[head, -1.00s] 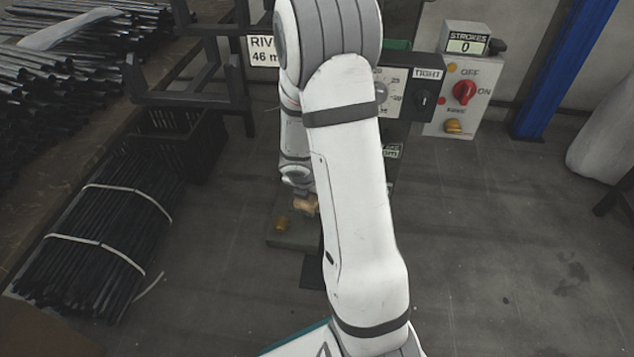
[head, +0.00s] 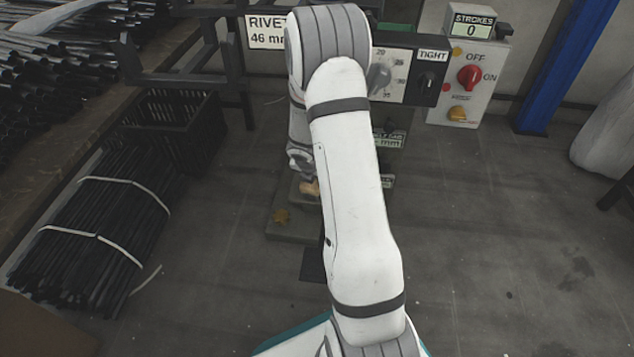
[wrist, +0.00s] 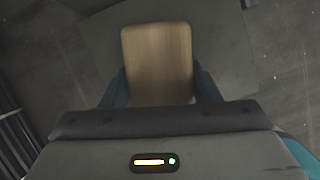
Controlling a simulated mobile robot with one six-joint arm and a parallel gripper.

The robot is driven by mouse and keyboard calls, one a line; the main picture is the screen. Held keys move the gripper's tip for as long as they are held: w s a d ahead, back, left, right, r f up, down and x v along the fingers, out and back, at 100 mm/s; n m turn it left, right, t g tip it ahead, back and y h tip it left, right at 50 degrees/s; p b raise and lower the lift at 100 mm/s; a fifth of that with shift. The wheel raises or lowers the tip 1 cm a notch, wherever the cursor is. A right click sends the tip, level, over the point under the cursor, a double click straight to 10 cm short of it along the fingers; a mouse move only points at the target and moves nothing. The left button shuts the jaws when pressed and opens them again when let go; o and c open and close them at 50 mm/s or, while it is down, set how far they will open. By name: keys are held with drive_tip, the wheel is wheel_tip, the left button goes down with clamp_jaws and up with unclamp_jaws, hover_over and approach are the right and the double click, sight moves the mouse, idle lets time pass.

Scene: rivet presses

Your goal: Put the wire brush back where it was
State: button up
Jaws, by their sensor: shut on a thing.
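My gripper (wrist: 158,88) is shut on the wire brush (wrist: 157,58), whose flat, pale wooden back faces the wrist camera. Dark fingers hold it on both sides. Its bristles are hidden from view. In the head view a small tan part of the brush (head: 309,188) shows at the left edge of my arm, above the press's grey-green foot plate (head: 290,233). My arm hides most of the gripper there, and I cannot tell whether the brush touches anything.
The rivet press has a dial panel (head: 408,98) behind my arm, with a STROKES control box (head: 468,78) to its right. A black crate (head: 180,130) and a strapped rod bundle (head: 95,235) lie left.

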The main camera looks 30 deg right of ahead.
drive_tip(key=shift+f, duration=0.15)
drive_tip(key=shift+f, duration=0.1)
drive_tip(key=shift+f+b, duration=0.35)
drive_tip(key=shift+f, duration=0.05)
drive_tip(key=o, duration=0.9)
drive_tip(key=shift+d, duration=0.1)
drive_tip(key=shift+r, duration=0.2)
